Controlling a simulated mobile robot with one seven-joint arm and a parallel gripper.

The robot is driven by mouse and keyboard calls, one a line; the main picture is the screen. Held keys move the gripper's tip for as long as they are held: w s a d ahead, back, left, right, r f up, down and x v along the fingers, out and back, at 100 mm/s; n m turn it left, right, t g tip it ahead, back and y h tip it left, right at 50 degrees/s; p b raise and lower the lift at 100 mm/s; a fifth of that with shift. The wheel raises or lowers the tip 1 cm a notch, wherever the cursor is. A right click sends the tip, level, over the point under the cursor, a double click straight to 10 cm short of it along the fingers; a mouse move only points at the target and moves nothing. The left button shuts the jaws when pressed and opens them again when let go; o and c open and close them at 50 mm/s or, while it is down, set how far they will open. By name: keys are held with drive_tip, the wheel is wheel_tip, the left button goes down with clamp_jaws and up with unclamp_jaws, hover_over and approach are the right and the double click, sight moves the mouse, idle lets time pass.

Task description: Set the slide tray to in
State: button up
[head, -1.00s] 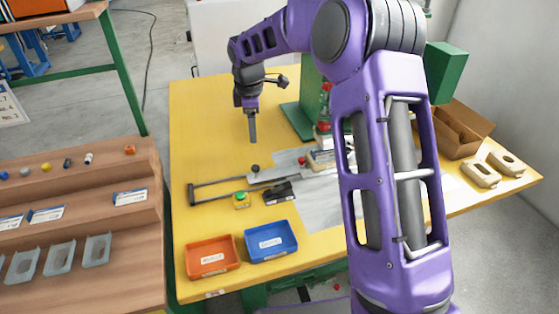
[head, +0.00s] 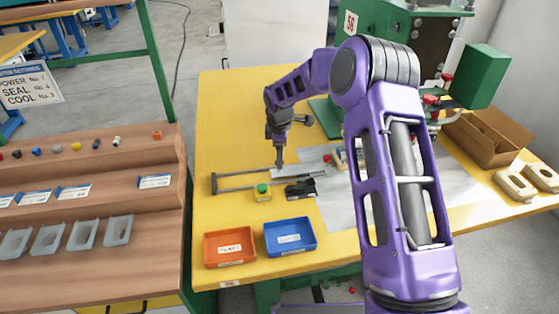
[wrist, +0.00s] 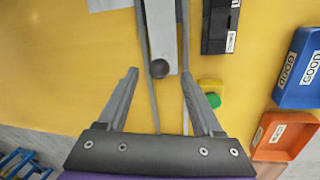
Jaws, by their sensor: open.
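The slide tray (wrist: 160,32) is a pale flat plate with a round dark knob (wrist: 158,69) at its near end, seen in the wrist view. It lies between two grey guide rails that reach beyond the knob end. My gripper (wrist: 160,74) is open and empty, with one finger on each side of the knob's line. I cannot tell whether the fingertips are down at the knob's height. In the head view my gripper (head: 279,166) points down at the knob end of the tray, and the knob is hard to make out there.
A green button on a yellow box (head: 262,191) and a black block (head: 300,187) sit close beside the rails. An orange bin (head: 230,246) and a blue bin (head: 289,236) stand near the front edge. The yellow table (head: 235,120) is clear behind the rails.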

drive_tip(key=shift+w+f, duration=0.15)
drive_tip(key=shift+f, duration=0.55)
drive_tip(key=shift+w+f, duration=0.15)
drive_tip(key=shift+f, duration=0.5)
clamp_jaws()
idle(0.4)
